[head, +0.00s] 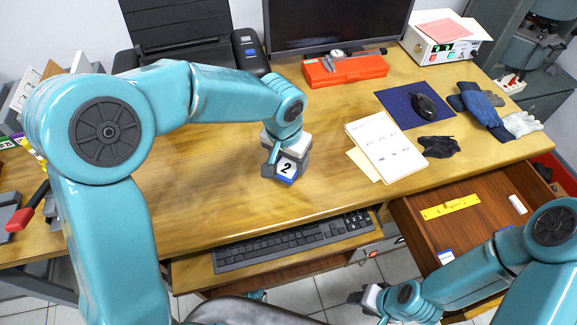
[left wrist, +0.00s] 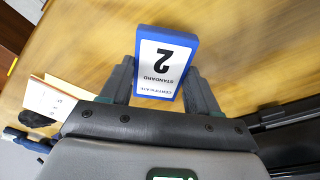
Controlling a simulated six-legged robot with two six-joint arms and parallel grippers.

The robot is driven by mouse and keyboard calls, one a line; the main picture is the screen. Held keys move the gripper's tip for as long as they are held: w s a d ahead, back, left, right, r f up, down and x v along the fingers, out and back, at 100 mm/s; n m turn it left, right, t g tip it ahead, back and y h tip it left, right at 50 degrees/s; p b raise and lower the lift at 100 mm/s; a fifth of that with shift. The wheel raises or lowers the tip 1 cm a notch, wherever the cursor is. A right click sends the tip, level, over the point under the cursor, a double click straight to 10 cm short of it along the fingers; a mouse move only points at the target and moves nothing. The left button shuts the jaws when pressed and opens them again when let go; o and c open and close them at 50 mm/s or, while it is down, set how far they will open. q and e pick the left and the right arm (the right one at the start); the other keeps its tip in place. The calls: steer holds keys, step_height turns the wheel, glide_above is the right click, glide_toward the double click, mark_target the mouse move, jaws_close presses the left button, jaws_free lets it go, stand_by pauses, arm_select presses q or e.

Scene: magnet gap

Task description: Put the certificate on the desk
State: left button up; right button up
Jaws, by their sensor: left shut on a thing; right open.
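The certificate is a small blue-edged block with a white face marked "2", "STANDARD" and "CERTIFICATE" (left wrist: 163,66). In the head view the certificate (head: 286,168) is at the middle of the wooden desk (head: 220,200). My left gripper (head: 279,160) is shut on it, with a finger on each side in the left wrist view. The certificate is over the desk surface; I cannot tell whether it touches it. My right gripper (head: 367,298) is open and empty, low at the front of the desk, below the keyboard tray and left of the open drawer.
A paper stack (head: 386,147) lies right of the certificate. Behind are a red case (head: 345,70), a monitor (head: 335,22) and a printer (head: 185,30). A keyboard (head: 290,243) sits on the pulled-out tray. The open drawer (head: 475,225) holds a yellow ruler (head: 450,207). Bare desk lies left of the certificate.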

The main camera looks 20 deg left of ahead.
mark_target(288, 164)
arm_select(q)
step_height(288, 164, down, 3)
steer(key=shift+w+a+f, duration=0.1)
steer(key=shift+f, duration=0.05)
steer(key=shift+f+b, duration=0.2)
steer(key=shift+b, duration=0.2)
steer(key=o, duration=1)
steer(key=shift+r, duration=0.1)
steer(key=shift+o, duration=0.2)
